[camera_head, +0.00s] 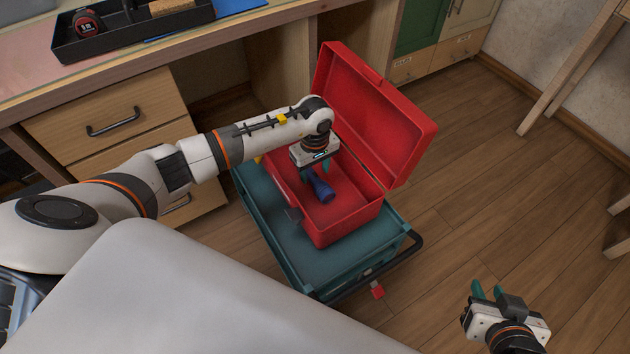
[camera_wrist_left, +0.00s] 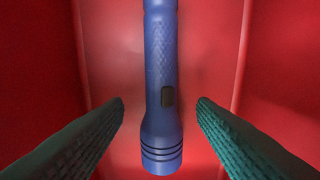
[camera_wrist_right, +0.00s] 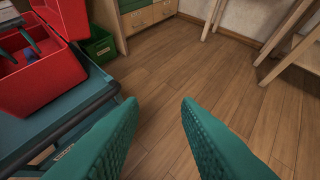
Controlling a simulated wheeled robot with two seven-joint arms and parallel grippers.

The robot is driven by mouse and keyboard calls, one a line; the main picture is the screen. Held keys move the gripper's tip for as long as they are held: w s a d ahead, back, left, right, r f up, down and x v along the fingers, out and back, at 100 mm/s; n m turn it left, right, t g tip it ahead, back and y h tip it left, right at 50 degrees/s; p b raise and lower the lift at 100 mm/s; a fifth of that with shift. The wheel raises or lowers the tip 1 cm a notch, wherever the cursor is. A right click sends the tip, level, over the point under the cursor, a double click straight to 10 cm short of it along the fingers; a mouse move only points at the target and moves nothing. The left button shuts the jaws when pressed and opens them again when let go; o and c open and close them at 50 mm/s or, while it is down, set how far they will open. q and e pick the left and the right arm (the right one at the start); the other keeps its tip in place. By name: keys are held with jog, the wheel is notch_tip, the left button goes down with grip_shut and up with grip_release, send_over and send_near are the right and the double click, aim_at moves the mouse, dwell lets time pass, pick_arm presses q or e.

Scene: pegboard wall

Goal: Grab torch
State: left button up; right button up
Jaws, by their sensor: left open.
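A blue torch (camera_head: 323,190) lies on the floor of an open red toolbox (camera_head: 345,232). My left gripper (camera_head: 318,172) is inside the toolbox, pointing down over the torch. In the left wrist view the torch (camera_wrist_left: 160,85) runs lengthwise between the two open green fingers (camera_wrist_left: 160,115), with a gap on each side and its dark switch facing up. My right gripper (camera_head: 488,292) is away to the right, over the wooden floor. In the right wrist view its green fingers (camera_wrist_right: 160,110) are apart with nothing between them.
The toolbox stands on a teal cart (camera_head: 285,240) with a dark handle (camera_head: 412,245). Its raised lid (camera_head: 375,110) stands to the right of my left gripper. A wooden desk with drawers (camera_head: 110,118) is behind. A green crate (camera_wrist_right: 100,45) stands beyond the cart.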

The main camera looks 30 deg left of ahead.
aim_at(312, 176)
pick_arm(q)
notch_tip(312, 176, down, 2)
jog(key=shift+f, duration=0.35)
grip_shut()
jog(key=shift+w, duration=0.1)
pick_arm(e)
jog(key=shift+w+a+r+t+y, duration=0.15)
jog(key=shift+w+a+r+t, duration=0.15)
jog(key=shift+w+r+t, duration=0.3)
jog(key=shift+w+a+r+t+y, duration=0.15)
jog(key=shift+w+a+r+t, duration=0.1)
jog(key=shift+w+r+t, duration=0.3)
pick_arm(q)
jog(key=shift+r, duration=0.1)
